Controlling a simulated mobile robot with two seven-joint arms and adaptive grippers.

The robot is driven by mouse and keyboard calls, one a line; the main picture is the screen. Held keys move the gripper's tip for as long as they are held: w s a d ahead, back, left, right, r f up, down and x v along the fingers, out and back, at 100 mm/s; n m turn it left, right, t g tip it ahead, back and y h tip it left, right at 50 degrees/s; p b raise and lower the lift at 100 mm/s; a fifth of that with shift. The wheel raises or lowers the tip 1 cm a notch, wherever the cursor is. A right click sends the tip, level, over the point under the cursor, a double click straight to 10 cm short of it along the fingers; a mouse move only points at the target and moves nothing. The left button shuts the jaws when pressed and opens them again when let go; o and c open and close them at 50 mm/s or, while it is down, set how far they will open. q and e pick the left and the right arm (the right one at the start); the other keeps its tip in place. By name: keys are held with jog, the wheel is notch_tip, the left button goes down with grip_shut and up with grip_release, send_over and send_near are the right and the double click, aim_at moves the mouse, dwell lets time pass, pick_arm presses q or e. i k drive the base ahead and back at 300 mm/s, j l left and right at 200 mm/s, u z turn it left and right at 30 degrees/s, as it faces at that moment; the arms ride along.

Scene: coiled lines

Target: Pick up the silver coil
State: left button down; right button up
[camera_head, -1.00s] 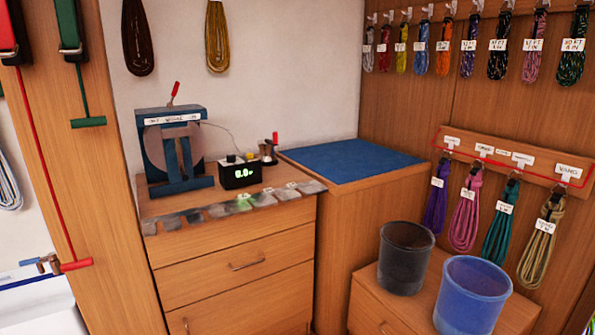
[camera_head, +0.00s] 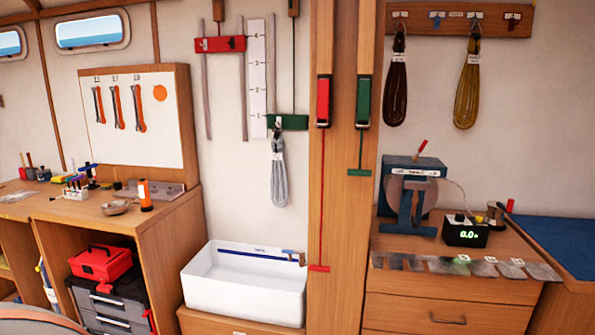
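A silver-grey coil (camera_head: 278,172) with a pale label near its top hangs on the white wall, left of the wooden post. It hangs just under a green block (camera_head: 288,122), above the white basin. Its lower end is clear of the basin. How it is fastened at the top is too small to tell. Neither of my grippers shows in the head view.
A white basin (camera_head: 243,296) stands below the coil. A wooden post (camera_head: 340,225) with red and green devices rises to its right. A drawer cabinet (camera_head: 445,312) stands at right, a workbench (camera_head: 95,212) at left. Brown (camera_head: 396,88) and olive (camera_head: 467,85) coils hang upper right.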

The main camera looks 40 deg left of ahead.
aim_at(279, 181)
jog(key=u, duration=1.3)
jog(key=i+z, duration=0.15)
jog(key=i+j, duration=0.05)
